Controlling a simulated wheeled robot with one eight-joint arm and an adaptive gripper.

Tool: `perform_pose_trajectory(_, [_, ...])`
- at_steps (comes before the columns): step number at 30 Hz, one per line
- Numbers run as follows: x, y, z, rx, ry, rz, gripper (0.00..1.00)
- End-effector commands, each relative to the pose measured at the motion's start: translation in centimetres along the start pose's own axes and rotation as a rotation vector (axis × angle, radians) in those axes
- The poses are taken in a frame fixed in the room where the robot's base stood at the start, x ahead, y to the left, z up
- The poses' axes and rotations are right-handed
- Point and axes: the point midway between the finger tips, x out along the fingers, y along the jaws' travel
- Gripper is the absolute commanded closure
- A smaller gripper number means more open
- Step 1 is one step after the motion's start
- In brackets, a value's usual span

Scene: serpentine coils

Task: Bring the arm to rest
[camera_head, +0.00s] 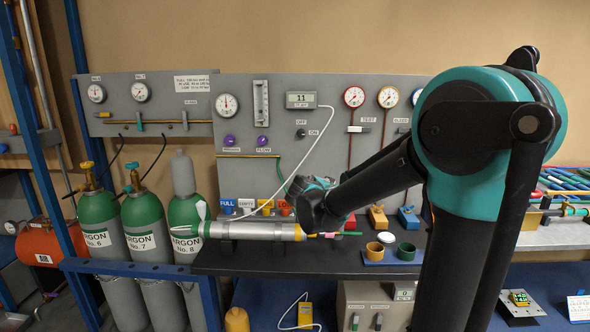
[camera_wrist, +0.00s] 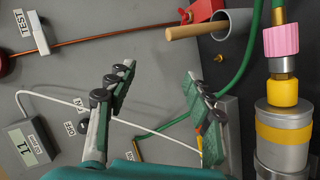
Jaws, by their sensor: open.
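My arm rises at the right of the head view and bends down and left over the dark bench (camera_head: 215,262), its end close to the grey panel (camera_head: 335,92). My gripper (camera_wrist: 158,76) shows in the wrist view with its two green-and-grey fingers spread apart. Nothing is between them; the panel lies behind. In the head view the fingers are hidden behind my own arm. A silver cylinder with a yellow band (camera_head: 262,231) lies on the bench, just left of my arm's end. In the wrist view this cylinder (camera_wrist: 284,150) is right of the fingers, apart from them.
Green argon bottles (camera_head: 148,232) stand at the left behind a blue rail. Small cups (camera_head: 375,250) sit on a blue mat right of the arm's end. In the wrist view, a grey tube holder with a wooden rod (camera_wrist: 195,31) and a green hose (camera_wrist: 241,95) are near the right finger.

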Motion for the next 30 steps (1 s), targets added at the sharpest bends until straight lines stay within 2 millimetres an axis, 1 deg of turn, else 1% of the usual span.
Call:
perform_pose_trajectory(1, [-0.2, -0.8, 3.9, 0.064, -0.054, -0.046, 0.48])
perform_pose_trajectory(2, [-0.4, -1.4, 5.8, 0.103, -0.083, -0.077, 0.48])
perform_pose_trajectory(3, [-0.9, -2.4, 8.4, 0.157, -0.123, -0.118, 0.48])
perform_pose_trajectory(5, [-1.8, -4.1, 12.1, 0.239, -0.181, -0.182, 0.48])
perform_pose_trajectory(6, [-2.5, -5.4, 14.5, 0.295, -0.218, -0.226, 0.48])
perform_pose_trajectory(8, [-3.9, -7.5, 17.8, 0.382, -0.274, -0.293, 0.48])
perform_pose_trajectory(9, [-5.0, -9.0, 19.9, 0.442, -0.309, -0.339, 0.48])
perform_pose_trajectory(11, [-6.8, -11.4, 22.6, 0.532, -0.359, -0.409, 0.48])
perform_pose_trajectory(12, [-8.1, -13.0, 24.1, 0.590, -0.389, -0.454, 0.48])
perform_pose_trajectory(15, [-11.2, -16.6, 26.8, 0.721, -0.447, -0.557, 0.48])
perform_pose_trajectory(16, [-12.0, -17.6, 27.3, 0.753, -0.460, -0.584, 0.48])
perform_pose_trajectory(18, [-13.7, -19.4, 28.1, 0.818, -0.482, -0.637, 0.48])
perform_pose_trajectory(21, [-15.1, -20.9, 28.6, 0.876, -0.499, -0.685, 0.48])
perform_pose_trajectory(24, [-15.7, -21.5, 28.7, 0.898, -0.506, -0.705, 0.48])
perform_pose_trajectory(30, [-15.7, -21.5, 28.7, 0.899, -0.505, -0.708, 0.48])
